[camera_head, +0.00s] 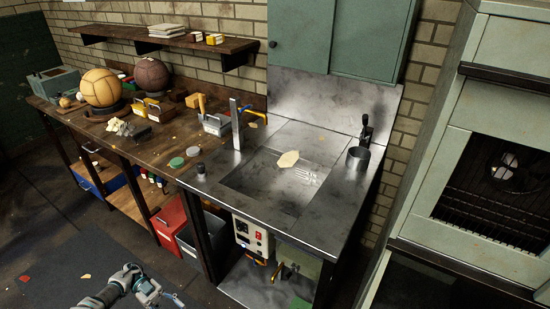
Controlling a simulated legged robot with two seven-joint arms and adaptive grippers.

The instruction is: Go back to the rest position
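One of my arms comes in at the bottom left, and I take its gripper (150,291) to be my left one. It is low over the floor in front of the workbench, apart from bench and balls. Its fingers are too small to tell whether they are open or shut. My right gripper is not in view. A tan leather ball (101,87) sits on a dark ring stand at the left of the wooden workbench (150,152). A dark brown leather ball (151,74) sits on another stand behind it.
A steel counter (340,200) with a recessed basin holds a pale leather piece (288,159). A red bin (171,223) and a control box (252,237) are below. A green cabinet with a grille (493,190) stands right. The floor around the arm is mostly clear.

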